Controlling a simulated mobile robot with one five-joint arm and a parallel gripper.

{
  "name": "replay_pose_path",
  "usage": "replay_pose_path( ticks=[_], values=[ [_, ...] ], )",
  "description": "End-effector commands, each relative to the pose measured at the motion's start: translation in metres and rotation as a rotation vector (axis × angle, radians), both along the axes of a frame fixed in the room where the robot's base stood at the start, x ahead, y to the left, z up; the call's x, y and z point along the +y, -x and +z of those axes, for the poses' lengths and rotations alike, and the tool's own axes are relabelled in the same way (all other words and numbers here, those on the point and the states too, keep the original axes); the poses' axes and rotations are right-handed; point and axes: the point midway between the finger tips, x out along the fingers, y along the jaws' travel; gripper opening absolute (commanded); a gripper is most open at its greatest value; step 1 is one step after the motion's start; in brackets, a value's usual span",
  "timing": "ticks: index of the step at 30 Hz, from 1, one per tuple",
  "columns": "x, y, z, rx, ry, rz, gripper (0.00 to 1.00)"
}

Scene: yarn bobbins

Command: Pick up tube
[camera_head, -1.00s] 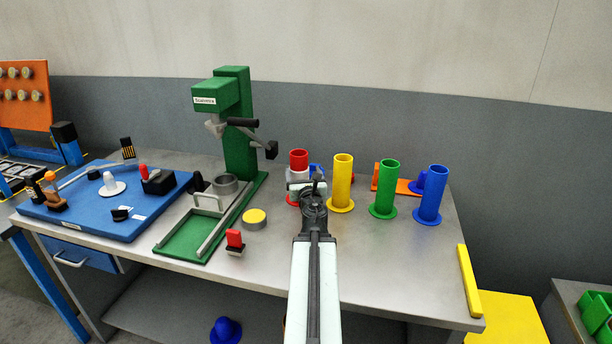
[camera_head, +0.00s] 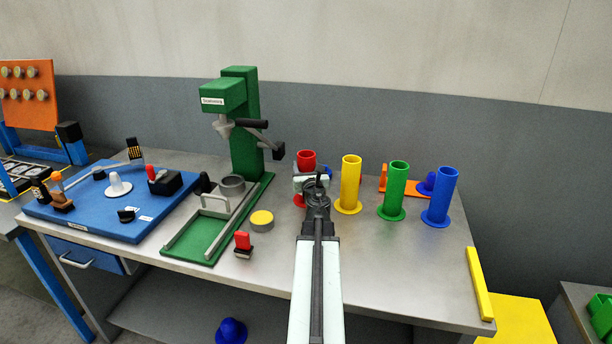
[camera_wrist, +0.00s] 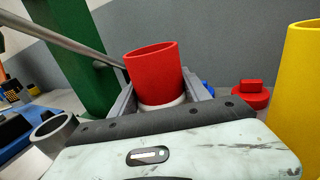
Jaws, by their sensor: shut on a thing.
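A red tube (camera_head: 306,158) stands upright at the left end of a row of coloured tubes on the table. In the wrist view the red tube (camera_wrist: 155,68) rises between the two fingers of my gripper (camera_wrist: 163,100), with a pale band below its red upper part. My gripper is shut on it. In the head view my gripper (camera_head: 311,183) and arm hide much of the tube's lower part, so I cannot tell whether its base touches the table.
A yellow tube (camera_head: 350,184), a green tube (camera_head: 394,190) and a blue tube (camera_head: 440,196) stand close to the right. A green press (camera_head: 243,125) stands to the left. A yellow-topped puck (camera_head: 261,220) and a red-handled stamp (camera_head: 243,243) lie at front left.

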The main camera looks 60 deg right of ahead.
Motion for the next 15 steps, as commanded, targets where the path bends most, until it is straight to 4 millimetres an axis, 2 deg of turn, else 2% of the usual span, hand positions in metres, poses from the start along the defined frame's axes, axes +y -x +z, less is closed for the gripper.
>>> replay_pose_path(
  ticks=[5,8,15],
  values=[
    [0.001,-0.001,0.004,0.0,0.0,0.001,0.15],
    [0.001,-0.001,0.014,0.0,0.0,0.002,0.15],
    [0.001,-0.001,0.062,0.001,-0.001,0.002,0.15]
  ],
)
